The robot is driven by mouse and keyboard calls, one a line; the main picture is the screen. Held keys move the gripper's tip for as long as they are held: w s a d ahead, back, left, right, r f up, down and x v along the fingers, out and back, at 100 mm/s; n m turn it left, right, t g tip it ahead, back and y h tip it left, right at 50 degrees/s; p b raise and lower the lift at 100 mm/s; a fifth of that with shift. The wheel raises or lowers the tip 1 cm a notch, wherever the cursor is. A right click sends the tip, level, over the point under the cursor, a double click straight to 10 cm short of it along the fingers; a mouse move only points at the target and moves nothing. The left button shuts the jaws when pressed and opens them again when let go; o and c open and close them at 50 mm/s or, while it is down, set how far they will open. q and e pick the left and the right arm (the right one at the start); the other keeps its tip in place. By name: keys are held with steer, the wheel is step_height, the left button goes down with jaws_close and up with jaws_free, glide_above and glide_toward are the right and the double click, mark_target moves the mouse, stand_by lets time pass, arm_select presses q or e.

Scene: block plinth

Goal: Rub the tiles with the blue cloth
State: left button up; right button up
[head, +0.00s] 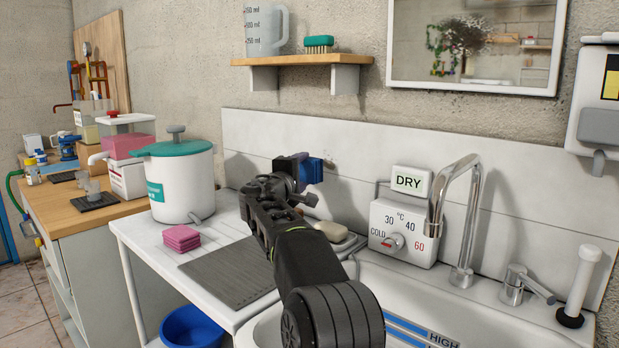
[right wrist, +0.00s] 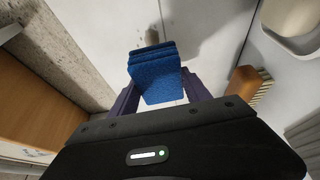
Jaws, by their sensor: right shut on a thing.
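The blue cloth (head: 315,170) is a folded pad held in my right gripper (head: 302,173), up against or very near the white tiles (head: 262,140) behind the counter. In the right wrist view the cloth (right wrist: 155,78) sits between the two fingers, which are shut on it. Its far end is close to the pale tile surface (right wrist: 110,20), with a greyish patch or shadow beside it. I cannot tell whether cloth and tiles touch. My left gripper is not in view.
Below the arm are a ribbed grey mat (head: 225,272), pink cloths (head: 181,238) and a soap dish (head: 340,240). A teal-lidded white tub (head: 182,180) stands left. The tap (head: 470,215) and a DRY sign (head: 411,181) stand right. A shelf (head: 300,60) hangs above.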

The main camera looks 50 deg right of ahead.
steer(key=shift+a, duration=0.6)
steer(key=a+b, duration=0.2)
steer(key=a, duration=0.1)
stand_by(0.8)
